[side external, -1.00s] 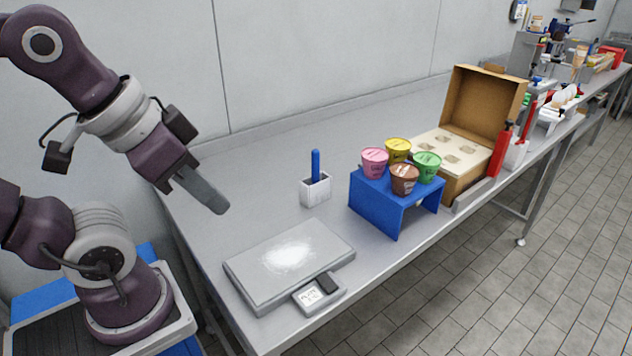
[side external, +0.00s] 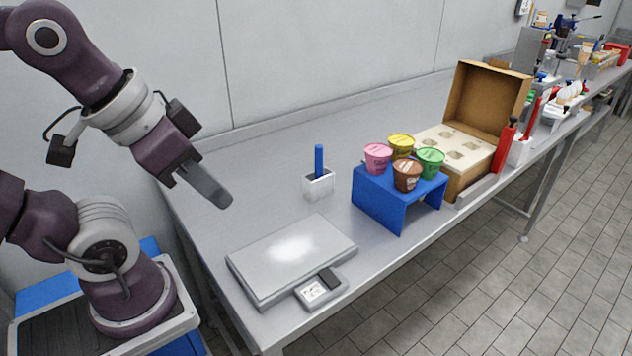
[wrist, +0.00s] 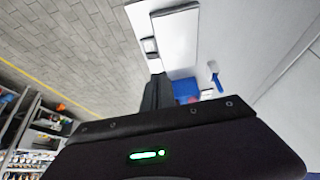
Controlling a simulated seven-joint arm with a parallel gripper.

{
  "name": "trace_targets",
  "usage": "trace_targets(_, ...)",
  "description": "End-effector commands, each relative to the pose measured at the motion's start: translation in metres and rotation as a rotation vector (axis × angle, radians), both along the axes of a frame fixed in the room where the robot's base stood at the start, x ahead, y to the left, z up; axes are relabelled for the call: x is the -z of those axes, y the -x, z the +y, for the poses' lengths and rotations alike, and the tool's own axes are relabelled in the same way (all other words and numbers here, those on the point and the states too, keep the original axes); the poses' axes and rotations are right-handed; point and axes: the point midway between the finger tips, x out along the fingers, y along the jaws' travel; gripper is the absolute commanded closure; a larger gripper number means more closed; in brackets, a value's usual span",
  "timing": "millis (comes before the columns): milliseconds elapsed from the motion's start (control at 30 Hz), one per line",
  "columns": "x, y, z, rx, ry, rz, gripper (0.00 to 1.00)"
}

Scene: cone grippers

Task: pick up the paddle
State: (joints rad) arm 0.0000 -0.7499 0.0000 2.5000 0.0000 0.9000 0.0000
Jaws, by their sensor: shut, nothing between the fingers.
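The paddle appears to be the upright blue handle (side external: 319,160) standing in a small white holder (side external: 320,188) on the metal table; its lower end is hidden inside. In the wrist view a blue handle (wrist: 217,83) shows small, right of centre. My gripper (side external: 222,199) is shut and empty, raised in the air left of the holder and well apart from it. In the wrist view its dark fingers (wrist: 157,93) are together.
A blue stand (side external: 385,205) holding several colored cups is right of the holder. An open cardboard box (side external: 485,105) stands behind it. The table around the holder is mostly clear.

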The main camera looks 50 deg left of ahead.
Motion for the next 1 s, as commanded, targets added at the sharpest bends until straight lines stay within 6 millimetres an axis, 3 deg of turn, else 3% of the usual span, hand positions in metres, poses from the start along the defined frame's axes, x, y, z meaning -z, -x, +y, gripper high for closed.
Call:
trace_targets(467, 0.0000, 0.0000, 0.0000, 0.000, 0.000, 0.000, 1.00)
trace_targets(700, 0.0000, 0.0000, 0.0000, 0.000, 0.000, 0.000, 0.57)
trace_targets(1000, -0.0005, -0.0007, 0.0001, 0.004, -0.002, 0.001, 0.55)
